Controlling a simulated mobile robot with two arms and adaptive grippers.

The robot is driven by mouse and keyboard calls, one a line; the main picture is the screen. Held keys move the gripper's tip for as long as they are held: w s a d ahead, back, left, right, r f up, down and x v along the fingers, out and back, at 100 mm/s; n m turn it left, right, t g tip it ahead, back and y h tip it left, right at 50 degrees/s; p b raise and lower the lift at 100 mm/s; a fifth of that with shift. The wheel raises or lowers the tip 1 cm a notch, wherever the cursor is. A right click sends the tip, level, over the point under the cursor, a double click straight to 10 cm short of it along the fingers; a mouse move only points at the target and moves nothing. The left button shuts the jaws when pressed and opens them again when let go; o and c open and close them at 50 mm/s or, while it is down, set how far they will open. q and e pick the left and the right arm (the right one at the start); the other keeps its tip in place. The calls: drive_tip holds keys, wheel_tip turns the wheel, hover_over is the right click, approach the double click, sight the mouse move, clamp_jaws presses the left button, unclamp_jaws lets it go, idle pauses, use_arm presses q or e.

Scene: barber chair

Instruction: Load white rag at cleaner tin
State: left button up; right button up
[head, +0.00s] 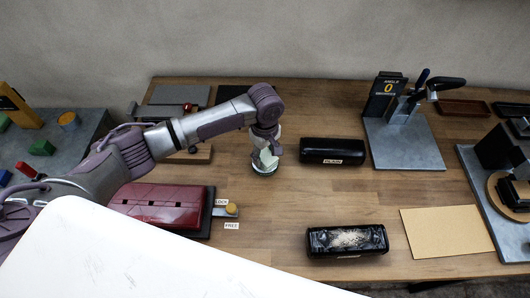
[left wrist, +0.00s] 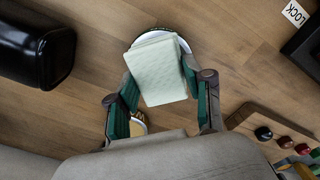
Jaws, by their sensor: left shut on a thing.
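My left gripper (head: 265,137) points down over the wooden table and is shut on the white rag (head: 267,157). In the left wrist view the rag (left wrist: 158,72) is a pale, textured pad between the two green-lined fingers (left wrist: 163,108). The cleaner tin (head: 264,171) is a small round container with a greenish rim, directly below the rag. Its pale rim (left wrist: 183,42) shows behind the rag in the left wrist view. The rag hides most of the tin, and I cannot tell whether they touch. My right gripper is not in view.
A black box (head: 332,145) stands right of the tin. A black tray with pale shavings (head: 347,238) lies nearer the front. A dark red case (head: 160,203) with a LOCK/FREE knob is at left. A tan sheet (head: 447,231) and an angle stand (head: 403,145) are at right.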

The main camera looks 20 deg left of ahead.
sight(265, 156)
use_arm(q)
drive_tip(key=shift+s+f+p, duration=0.15)
drive_tip(key=shift+p, duration=0.2)
idle(1.3)
wheel_tip(265, 156, up, 2)
drive_tip(key=shift+p, duration=1.2)
wheel_tip(265, 156, up, 5)
drive_tip(key=p, duration=0.7)
drive_tip(key=shift+r, duration=0.2)
drive_tip(key=shift+f, duration=0.1)
